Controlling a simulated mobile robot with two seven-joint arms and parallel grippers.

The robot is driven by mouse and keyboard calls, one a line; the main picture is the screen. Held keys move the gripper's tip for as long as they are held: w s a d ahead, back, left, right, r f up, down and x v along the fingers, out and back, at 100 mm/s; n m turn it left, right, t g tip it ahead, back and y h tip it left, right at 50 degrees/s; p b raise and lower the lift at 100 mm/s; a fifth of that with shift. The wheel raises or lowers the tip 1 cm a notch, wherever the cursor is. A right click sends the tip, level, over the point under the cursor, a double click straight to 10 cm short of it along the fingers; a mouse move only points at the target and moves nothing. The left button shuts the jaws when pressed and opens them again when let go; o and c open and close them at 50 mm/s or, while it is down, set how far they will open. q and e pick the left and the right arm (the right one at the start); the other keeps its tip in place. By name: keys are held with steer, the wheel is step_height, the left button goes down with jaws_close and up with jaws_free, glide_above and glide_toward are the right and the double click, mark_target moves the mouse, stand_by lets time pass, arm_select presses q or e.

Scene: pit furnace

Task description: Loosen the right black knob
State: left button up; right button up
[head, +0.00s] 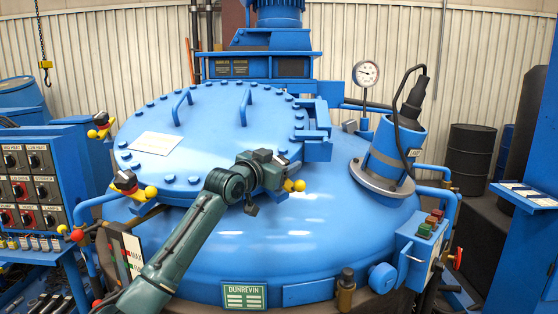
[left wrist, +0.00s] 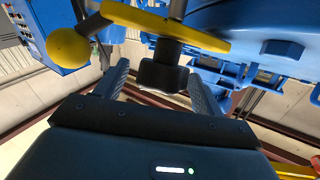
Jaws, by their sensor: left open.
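The right black knob (left wrist: 163,72) shows in the left wrist view, under a yellow clamp bar (left wrist: 165,27) with a yellow ball end (left wrist: 68,47). My left gripper (left wrist: 160,80) is open, with one finger on each side of this knob. Gaps show between the fingers and the knob. In the head view my left gripper (head: 268,172) is at the right front rim of the blue lid (head: 222,135). My right gripper is not in view.
Two more clamps with black knobs stand at the lid's left, one at the front (head: 126,181) and one farther back (head: 100,119). A blue angled cylinder (head: 393,150) and a gauge (head: 366,73) stand to the right. A control panel (head: 28,185) is at the left.

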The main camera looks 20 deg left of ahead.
arm_select(q)
steer(key=c, duration=1)
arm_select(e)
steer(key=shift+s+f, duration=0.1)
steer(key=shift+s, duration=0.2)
